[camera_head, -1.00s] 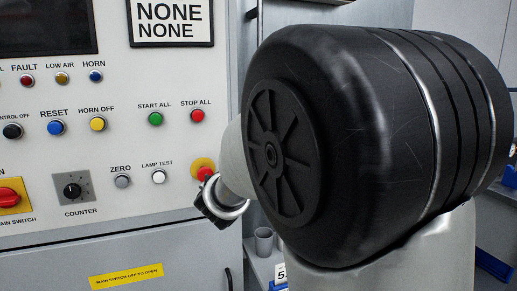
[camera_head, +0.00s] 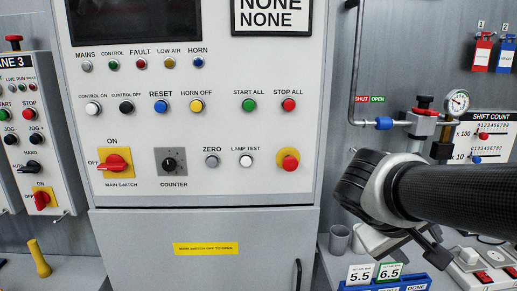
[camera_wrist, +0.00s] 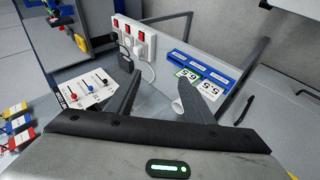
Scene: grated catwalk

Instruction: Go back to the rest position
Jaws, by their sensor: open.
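My gripper shows in the wrist view (camera_wrist: 160,103), its two dark fingers spread wide apart with nothing between them. Below and beyond the fingers is a grey shelf surface. In the head view my arm comes in from the right edge, and my gripper (camera_head: 425,250) points down and right above the shelf, partly hidden by the arm. It is clear of the control panel (camera_head: 195,120) to its left.
A blue holder (camera_head: 385,287) with 5.5 and 6.5 cards stands on the shelf beside a grey cup (camera_head: 340,238). A power strip (camera_wrist: 134,38) with plugs lies nearby. A pipe with a gauge (camera_head: 458,101) and a blue valve handle (camera_head: 384,124) are behind the arm.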

